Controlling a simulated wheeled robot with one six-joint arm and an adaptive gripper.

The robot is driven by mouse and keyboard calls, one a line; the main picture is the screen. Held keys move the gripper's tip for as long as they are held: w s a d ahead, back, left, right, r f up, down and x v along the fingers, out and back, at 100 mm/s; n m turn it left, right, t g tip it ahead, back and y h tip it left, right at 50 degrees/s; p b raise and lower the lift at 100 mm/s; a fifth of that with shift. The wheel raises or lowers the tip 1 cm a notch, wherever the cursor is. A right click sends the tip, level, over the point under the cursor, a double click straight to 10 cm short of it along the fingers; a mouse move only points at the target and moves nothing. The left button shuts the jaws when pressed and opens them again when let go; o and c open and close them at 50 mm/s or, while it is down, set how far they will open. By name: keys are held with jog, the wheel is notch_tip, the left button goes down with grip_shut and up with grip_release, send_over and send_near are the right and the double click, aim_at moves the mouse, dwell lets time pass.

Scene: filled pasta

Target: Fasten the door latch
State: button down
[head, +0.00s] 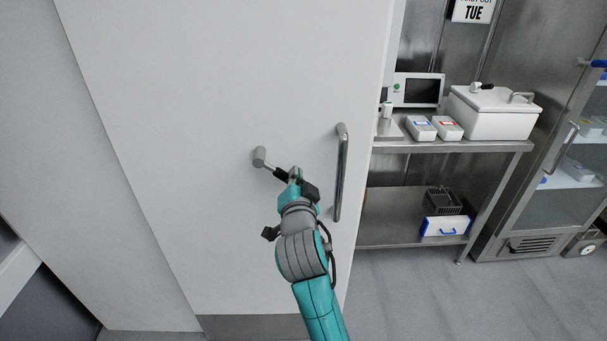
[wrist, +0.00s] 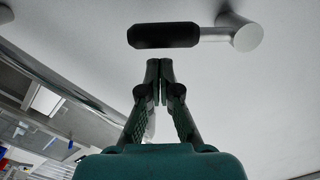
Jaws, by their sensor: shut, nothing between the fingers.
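The white door (head: 220,90) fills the middle of the head view. Its latch has a round metal pivot (head: 260,157) and a short lever with a black grip (head: 280,173), which points right and slightly down. In the wrist view the black grip (wrist: 163,36) lies level, with the metal pivot (wrist: 240,33) at its right. My gripper (head: 293,173) is at the grip end of the lever in the head view. In the wrist view my gripper (wrist: 159,66) is shut and empty, its tips just below the grip in the picture with a small gap showing.
A vertical metal pull handle (head: 341,172) stands on the door right of my gripper. Beyond the door's right edge is a steel table (head: 480,147) with a white lidded box (head: 493,115) and a screen device (head: 418,90). A glass-fronted cabinet (head: 560,200) stands far right. Grey floor is clear.

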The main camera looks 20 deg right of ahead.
jog(key=shift+w+a+f, duration=0.15)
jog(key=shift+a+f, duration=0.05)
jog(key=shift+f, duration=0.05)
jog(key=shift+f, duration=0.1)
dwell(0.3)
jog(key=w+a+f+m, duration=0.1)
jog(key=a+f+m, duration=0.3)
jog(key=m, duration=0.4)
jog(key=shift+w+a+f+m, duration=0.35)
jog(key=shift+a+f+m, duration=0.05)
jog(key=shift+a, duration=0.35)
dwell(0.4)
